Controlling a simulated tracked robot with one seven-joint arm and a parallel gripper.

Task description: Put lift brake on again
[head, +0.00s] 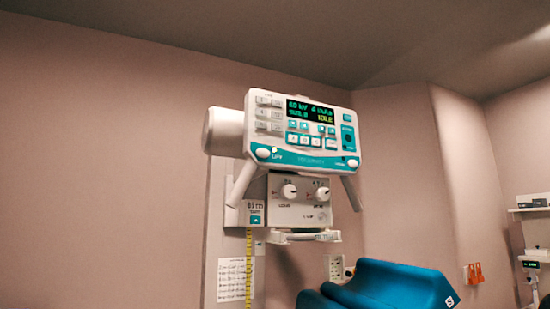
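The white and teal control head (300,132) of an X-ray unit hangs on the wall column, tilted slightly in the picture. Its lower left corner has a white oval button (262,153) beside a label that seems to read "LIFT", with a small light spot next to it. The lit display (310,109) seems to show "60 kV" and "IDLE". Below is a panel with two knobs (289,191) and a handle bar (303,236). My gripper is not in view.
A blue padded chair (385,287) stands below and right of the unit. A yellow measuring strip (249,265) and a paper chart (229,280) are on the left below it. Orange items (474,273) hang on the right wall, near a shelf (531,208).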

